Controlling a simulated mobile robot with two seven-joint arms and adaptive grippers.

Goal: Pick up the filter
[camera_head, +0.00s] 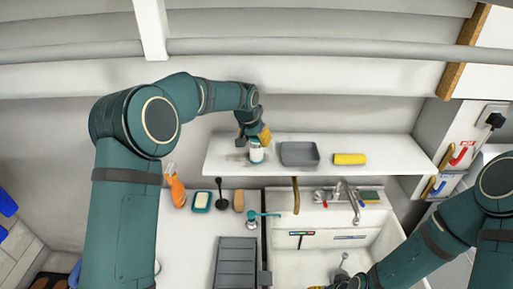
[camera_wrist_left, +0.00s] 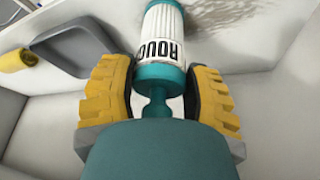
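The filter is a white and teal cylinder with dark lettering, and it stands on the white shelf in the head view (camera_head: 256,151). In the left wrist view (camera_wrist_left: 162,40) it lies between the two yellow fingers of my left gripper (camera_wrist_left: 160,85). The fingers come right up to its teal end on both sides; I cannot tell whether they touch it. In the head view my left gripper (camera_head: 254,137) is at the filter, above the shelf. My right gripper (camera_head: 318,287) shows only a bit of yellow at the bottom edge.
The shelf (camera_head: 220,164) also carries a grey tray (camera_head: 299,154) and a yellow roll (camera_head: 349,159) right of the filter. Below are an orange spray bottle (camera_head: 176,189), a soap dish (camera_head: 201,201), a brush, and a sink with a tap (camera_head: 350,198).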

